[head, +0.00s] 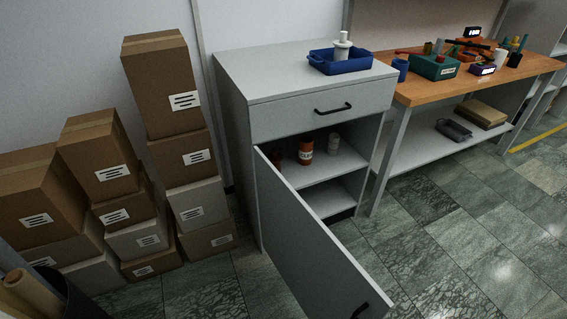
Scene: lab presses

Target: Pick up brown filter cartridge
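I cannot tell for sure which thing is the brown filter cartridge. In the head view a small dark brown cylinder (278,157) stands on the upper shelf of the open cabinet, in shadow near the door's edge. The door hides part of the shelf's left side. My gripper is not in view.
The grey cabinet (290,85) has its door (315,245) swung open toward me. A blue tray (340,66) with a white stepped object is on top. Stacked boxes (160,90) stand left. A cluttered wooden bench (425,88) stands right. The tiled floor (450,220) at right is clear.

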